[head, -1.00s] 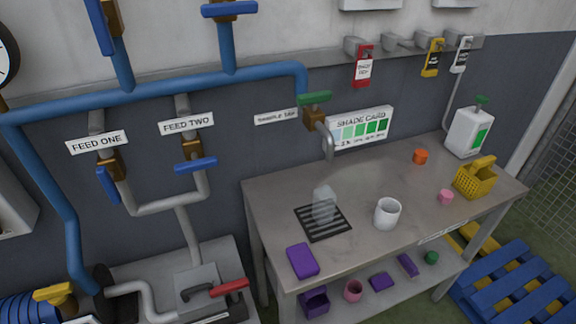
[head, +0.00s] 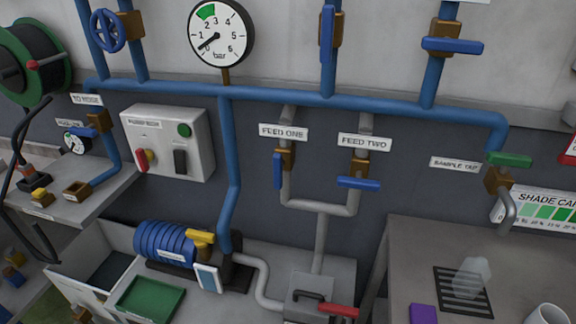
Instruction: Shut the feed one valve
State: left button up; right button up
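The feed one valve has a brass body (head: 286,158) on a grey vertical pipe below the FEED ONE label (head: 284,133). Its blue lever (head: 278,171) hangs straight down, in line with the pipe. To its right is the feed two valve, whose blue lever (head: 358,183) lies crosswise to its pipe, below the FEED TWO label (head: 364,141). Neither of my grippers shows in the head view.
A blue pipe (head: 270,97) runs along the wall above both valves. A pressure gauge (head: 221,33) reads low. Below stand a blue motor (head: 166,243) and a red-handled lever (head: 338,310). A workbench (head: 405,263) stands at right. The wall around the feed valves is clear.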

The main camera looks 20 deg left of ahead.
aim_at(278, 162)
jog(key=l+u, duration=0.3)
jog(key=l, duration=1.25)
